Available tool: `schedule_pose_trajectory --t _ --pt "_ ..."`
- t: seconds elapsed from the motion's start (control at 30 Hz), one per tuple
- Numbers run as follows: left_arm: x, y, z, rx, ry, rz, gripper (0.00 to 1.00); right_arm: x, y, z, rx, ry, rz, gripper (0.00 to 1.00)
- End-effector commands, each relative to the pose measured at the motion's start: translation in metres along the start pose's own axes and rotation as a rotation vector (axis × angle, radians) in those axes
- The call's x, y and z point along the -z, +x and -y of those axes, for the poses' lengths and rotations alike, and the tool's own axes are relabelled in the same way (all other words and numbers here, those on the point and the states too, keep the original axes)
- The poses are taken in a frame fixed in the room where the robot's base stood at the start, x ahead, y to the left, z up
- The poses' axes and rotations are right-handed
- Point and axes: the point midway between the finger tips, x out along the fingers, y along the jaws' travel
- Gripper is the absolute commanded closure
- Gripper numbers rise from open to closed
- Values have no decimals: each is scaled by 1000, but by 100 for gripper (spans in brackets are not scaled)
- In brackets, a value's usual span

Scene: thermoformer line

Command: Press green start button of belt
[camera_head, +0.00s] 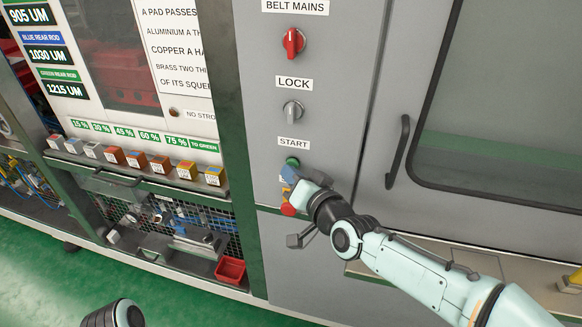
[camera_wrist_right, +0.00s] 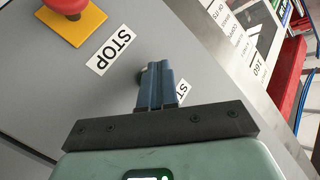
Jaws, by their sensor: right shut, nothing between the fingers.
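The green start button (camera_head: 292,161) sits on the grey panel below the START label (camera_head: 293,143) in the head view; its lower part is hidden by my fingers. My right gripper (camera_head: 289,173) is at the button's lower edge, with nothing held. In the right wrist view my right gripper (camera_wrist_right: 160,80) is shut, its blue fingers together and pointing at the panel. A small rounded part of a button (camera_wrist_right: 141,76) shows beside the fingertips there; I cannot tell whether they touch. My left gripper is not in view.
A red stop button (camera_head: 287,208) is just below my right fingers; it shows on a yellow plate (camera_wrist_right: 78,27) in the wrist view. The grey LOCK switch (camera_head: 292,109) and red BELT MAINS switch (camera_head: 293,42) are above. A door handle (camera_head: 397,152) stands out to the right.

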Motion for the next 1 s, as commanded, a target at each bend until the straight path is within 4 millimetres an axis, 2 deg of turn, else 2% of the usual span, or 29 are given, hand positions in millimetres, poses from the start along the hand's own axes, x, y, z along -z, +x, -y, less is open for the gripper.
schedule_pose_trajectory --t 0.37,0.7,1.0 --pt "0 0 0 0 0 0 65 1 -1 0 0 0 -3 100" --pt "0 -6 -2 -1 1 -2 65 -7 -12 9 1 0 -2 100" --pt "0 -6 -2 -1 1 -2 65 -8 -13 9 0 0 -2 100"
